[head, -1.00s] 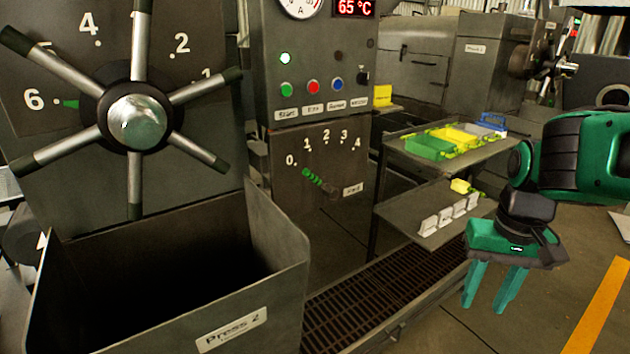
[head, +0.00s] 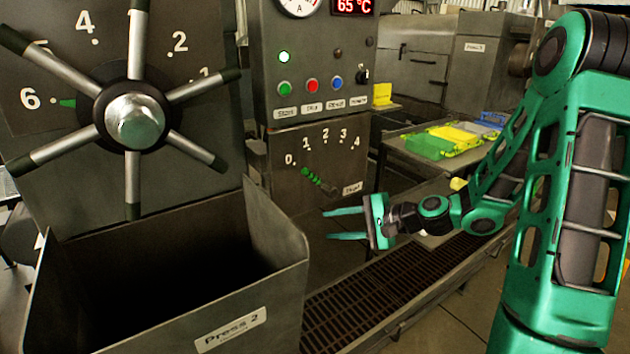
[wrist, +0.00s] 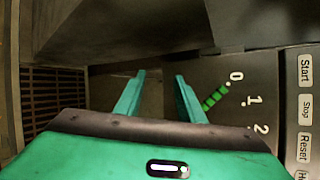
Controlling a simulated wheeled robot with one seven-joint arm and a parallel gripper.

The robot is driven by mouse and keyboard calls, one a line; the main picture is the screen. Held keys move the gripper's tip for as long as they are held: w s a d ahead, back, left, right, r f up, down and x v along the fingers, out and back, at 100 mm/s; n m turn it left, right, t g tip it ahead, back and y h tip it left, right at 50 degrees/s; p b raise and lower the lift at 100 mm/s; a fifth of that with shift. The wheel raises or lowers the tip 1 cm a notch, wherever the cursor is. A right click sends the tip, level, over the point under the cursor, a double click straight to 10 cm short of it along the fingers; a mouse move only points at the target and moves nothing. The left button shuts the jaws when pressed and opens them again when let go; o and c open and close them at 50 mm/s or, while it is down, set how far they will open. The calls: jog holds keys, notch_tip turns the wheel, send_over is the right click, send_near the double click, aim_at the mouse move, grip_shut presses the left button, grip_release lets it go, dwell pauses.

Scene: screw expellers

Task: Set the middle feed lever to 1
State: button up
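The feed lever (head: 318,180) has a green banded grip and sits on the grey panel under the buttons, beside a dial marked 0 to 4. It points up and left, at the 0 mark. It also shows in the wrist view (wrist: 214,98), just right of the fingers, with its tip by the 0 dot. My gripper (head: 328,223) is open and empty, below the lever in the head view, with its fingers pointing left. In the wrist view my gripper (wrist: 160,76) has its two fingers apart with nothing between them. The fingers do not appear to touch the lever.
A grey bin labelled Press 2 (head: 231,330) stands left of my gripper. A large spoked handwheel (head: 135,122) is above it. The button panel (head: 312,88) is above the dial.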

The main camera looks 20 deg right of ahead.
aim_at(314, 177)
jog(key=w+d+r+m+t, duration=0.5)
jog(key=w+r+m+t, duration=0.1)
jog(key=m, duration=0.1)
jog(key=x, duration=1.1)
jog(key=shift+s+a+r, duration=0.1)
jog(key=shift+s+a, duration=0.1)
grip_shut()
